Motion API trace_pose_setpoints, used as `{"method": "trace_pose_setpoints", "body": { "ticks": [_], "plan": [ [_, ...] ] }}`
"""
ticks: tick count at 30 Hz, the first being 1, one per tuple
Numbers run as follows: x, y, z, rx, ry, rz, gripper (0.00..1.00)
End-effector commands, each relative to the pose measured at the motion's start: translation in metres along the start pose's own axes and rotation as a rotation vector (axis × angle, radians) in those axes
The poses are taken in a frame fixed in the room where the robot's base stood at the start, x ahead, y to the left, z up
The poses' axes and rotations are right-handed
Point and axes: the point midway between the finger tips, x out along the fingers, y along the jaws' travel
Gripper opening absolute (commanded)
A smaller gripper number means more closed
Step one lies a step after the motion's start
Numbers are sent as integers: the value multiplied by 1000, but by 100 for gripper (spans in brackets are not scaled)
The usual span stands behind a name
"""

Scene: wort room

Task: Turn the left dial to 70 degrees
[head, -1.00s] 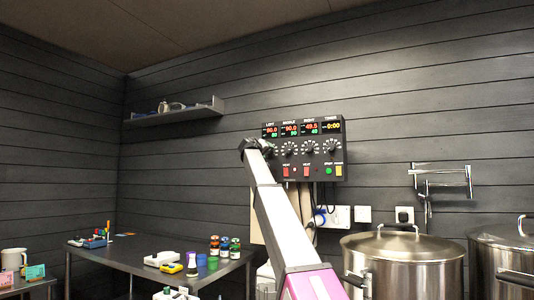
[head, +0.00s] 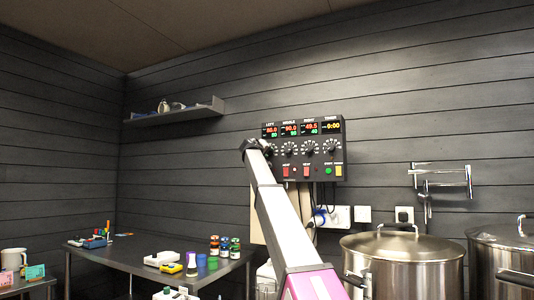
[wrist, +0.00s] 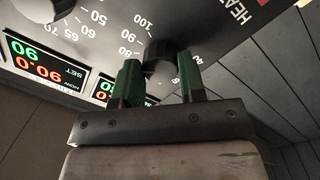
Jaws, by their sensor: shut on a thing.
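The control panel (head: 318,160) hangs on the dark wall with a row of dials under red and green readouts. The left dial (wrist: 164,50), a dark round knob, sits between my gripper's green-padded fingers in the wrist view. My gripper (wrist: 160,68) is shut on this dial. In the head view my gripper (head: 250,146) covers the left dial. The left readout (head: 270,131) shows what looks like 80.0 in red with a small green number below; the digits are too small to be sure. The middle dial (head: 289,148) is uncovered.
The right dial (head: 309,147) and timer dial (head: 331,146) are beside it, with switches below. Steel pots (head: 402,262) stand at lower right. A table (head: 125,260) with bottles and small items stands at lower left. A shelf (head: 175,114) is above it.

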Motion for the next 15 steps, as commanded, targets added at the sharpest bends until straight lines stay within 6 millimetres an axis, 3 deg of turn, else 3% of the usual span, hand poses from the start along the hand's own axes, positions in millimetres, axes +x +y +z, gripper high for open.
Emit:
{"method": "trace_pose_setpoints", "body": {
  "ticks": [15],
  "plan": [
    [0, 1, 1, -438, 26, 24, 14]
  ]
}}
